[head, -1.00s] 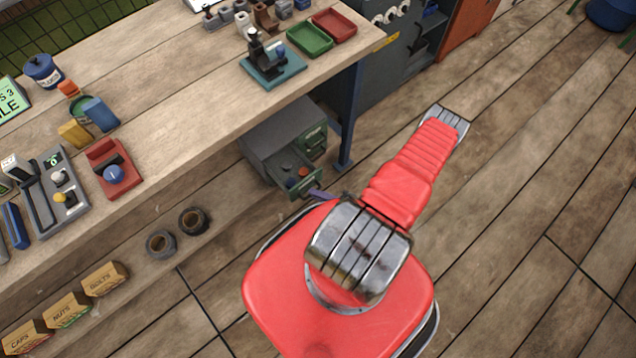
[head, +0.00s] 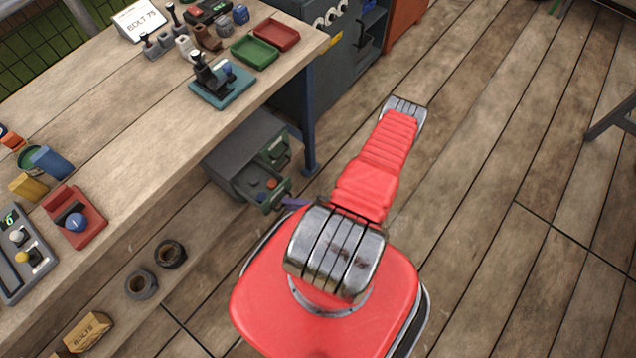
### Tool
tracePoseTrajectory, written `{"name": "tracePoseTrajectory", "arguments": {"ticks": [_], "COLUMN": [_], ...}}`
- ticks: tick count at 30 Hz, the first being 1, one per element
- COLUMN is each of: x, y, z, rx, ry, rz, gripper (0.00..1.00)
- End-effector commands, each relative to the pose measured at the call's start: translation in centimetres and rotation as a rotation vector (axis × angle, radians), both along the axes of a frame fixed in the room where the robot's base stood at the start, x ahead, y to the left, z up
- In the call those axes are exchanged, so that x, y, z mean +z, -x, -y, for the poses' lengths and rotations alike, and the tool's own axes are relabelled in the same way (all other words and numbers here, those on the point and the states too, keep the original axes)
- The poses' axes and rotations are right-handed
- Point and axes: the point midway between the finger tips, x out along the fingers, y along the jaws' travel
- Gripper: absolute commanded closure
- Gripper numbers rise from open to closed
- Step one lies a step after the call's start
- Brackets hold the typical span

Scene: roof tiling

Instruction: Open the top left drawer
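A grey drawer cabinet (head: 240,143) stands on the floor under the workbench, its front toward my arm. Its left drawer (head: 264,192) is pulled out, with small red and blue pieces visible inside. A second green drawer front (head: 277,150) is to the right of it; I cannot tell whether it is fully closed. A small purple piece (head: 294,202) shows by the open drawer's front, partly behind my red arm. It may be part of my gripper. The rest of my gripper is hidden, so its fingers cannot be made out.
The wooden workbench (head: 140,120) overhangs the cabinet, with a blue leg (head: 309,120) close to its right. Two dark rings (head: 171,254) lie left of my base, near a bolts box (head: 88,331).

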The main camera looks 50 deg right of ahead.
Motion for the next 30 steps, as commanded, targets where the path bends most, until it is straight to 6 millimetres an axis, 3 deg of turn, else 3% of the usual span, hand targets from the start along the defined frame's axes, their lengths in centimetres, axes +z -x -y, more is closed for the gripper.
{"name": "tracePoseTrajectory", "arguments": {"ticks": [30], "x": [1.9], "y": [9.2], "z": [3.5], "rx": [-0.005], "ry": [0.003], "rz": [-0.002], "gripper": [0.72]}}
